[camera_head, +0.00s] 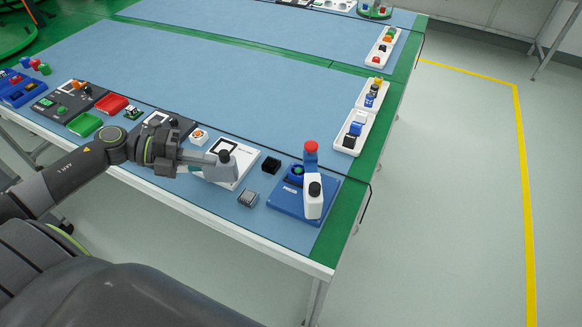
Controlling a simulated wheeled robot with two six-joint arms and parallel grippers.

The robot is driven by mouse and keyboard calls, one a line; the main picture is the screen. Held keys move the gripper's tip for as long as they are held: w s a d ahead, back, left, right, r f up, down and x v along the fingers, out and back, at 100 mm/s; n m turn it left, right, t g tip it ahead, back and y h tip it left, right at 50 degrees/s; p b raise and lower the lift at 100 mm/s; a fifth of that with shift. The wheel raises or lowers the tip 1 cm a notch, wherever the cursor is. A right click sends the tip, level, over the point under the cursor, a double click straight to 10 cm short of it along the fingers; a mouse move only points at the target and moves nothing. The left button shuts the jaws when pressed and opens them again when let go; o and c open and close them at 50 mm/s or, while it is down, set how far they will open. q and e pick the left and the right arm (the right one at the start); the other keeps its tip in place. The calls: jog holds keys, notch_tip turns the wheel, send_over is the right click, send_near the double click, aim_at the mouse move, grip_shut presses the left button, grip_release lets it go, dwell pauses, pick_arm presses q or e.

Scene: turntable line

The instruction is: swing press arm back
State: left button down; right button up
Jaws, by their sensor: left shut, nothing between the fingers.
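The press (303,199) stands near the right front corner of the blue-topped table, on a blue base with the word PRESS. Its white arm (314,198) lies toward the front of the base and carries a black knob (315,188). A blue post with a red cap (311,148) rises at the back of the press, and a green round part (297,170) shows beside it. My left gripper (222,160) is shut and empty, left of the press and apart from it, over a white panel. My right gripper is out of view.
A black block (271,165) and a grey ribbed block (247,197) lie between my left gripper and the press. Red (111,104) and green (84,124) trays stand farther left. White trays (352,131) with small parts line the right edge. The table middle is clear.

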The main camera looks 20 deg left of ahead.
pick_arm(q)
jog(key=p, duration=0.3)
send_near(312, 178)
jog(key=w+d+f, duration=0.1)
jog(key=w+d, duration=0.1)
jog(key=w, duration=0.1)
jog(key=w+d+f, duration=0.1)
jog(key=shift+w+d+f, duration=0.1)
jog(key=shift+w+f, duration=0.1)
jog(key=shift+f, duration=0.1)
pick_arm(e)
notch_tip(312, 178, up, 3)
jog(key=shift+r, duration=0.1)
